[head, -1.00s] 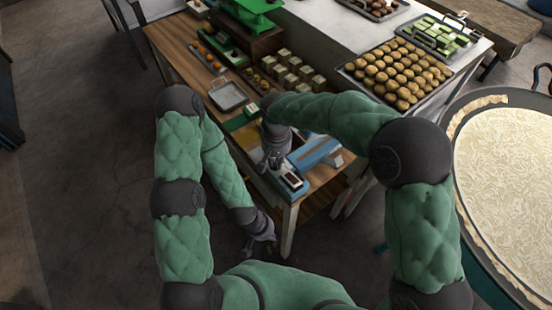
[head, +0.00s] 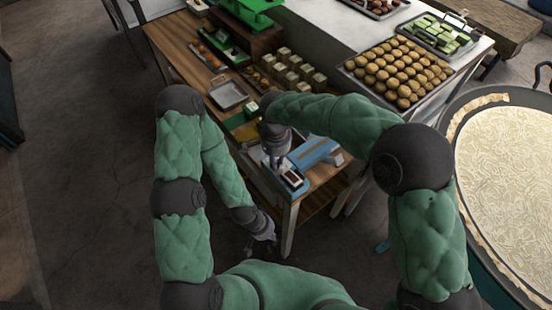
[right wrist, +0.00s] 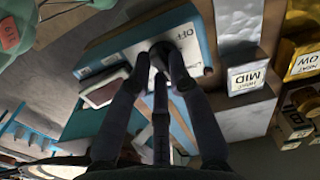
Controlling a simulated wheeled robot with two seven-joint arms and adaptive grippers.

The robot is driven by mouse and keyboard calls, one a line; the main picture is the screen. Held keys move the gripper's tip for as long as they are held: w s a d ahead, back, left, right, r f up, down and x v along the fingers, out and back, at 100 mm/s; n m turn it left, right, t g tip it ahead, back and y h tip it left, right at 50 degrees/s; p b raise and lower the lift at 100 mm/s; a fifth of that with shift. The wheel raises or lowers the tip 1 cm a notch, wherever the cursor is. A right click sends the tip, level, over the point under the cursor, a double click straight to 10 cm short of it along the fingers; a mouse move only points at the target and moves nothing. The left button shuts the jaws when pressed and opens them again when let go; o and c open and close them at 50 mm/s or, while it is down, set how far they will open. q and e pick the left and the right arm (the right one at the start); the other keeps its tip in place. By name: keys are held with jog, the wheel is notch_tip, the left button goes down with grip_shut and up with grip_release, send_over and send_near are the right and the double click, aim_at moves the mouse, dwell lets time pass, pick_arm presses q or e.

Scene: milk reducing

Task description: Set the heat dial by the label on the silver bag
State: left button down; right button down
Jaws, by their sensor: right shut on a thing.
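The silver bag (right wrist: 238,30) is in the right wrist view, right of the blue heater box; its white label (right wrist: 247,78) reads "HEAT MID". The blue heater box (right wrist: 118,45) has a pale panel with "OFF" and part of "LOW" legible. The dark heat dial (right wrist: 159,54) is between the fingertips of my right gripper (right wrist: 160,68), which is shut on it. Its pointer setting is hidden. In the head view, my right gripper (head: 277,160) is over the front of the blue box (head: 317,150). My left gripper (head: 255,244) hangs low beside the table, its fingers too small to judge.
A gold bag (right wrist: 300,62) labelled "HEAT", with "OW" legible, stands right of the silver bag. The wooden table (head: 180,42) also holds a small tray (head: 228,95) and several pale blocks. A large pan (head: 510,170) is at right.

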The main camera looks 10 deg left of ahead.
jog(key=shift+r+m, duration=0.1)
jog(key=shift+m, duration=0.5)
jog(key=c, duration=1.1)
grip_release()
jog(key=shift+c, duration=0.2)
notch_tip(320, 180, up, 12)
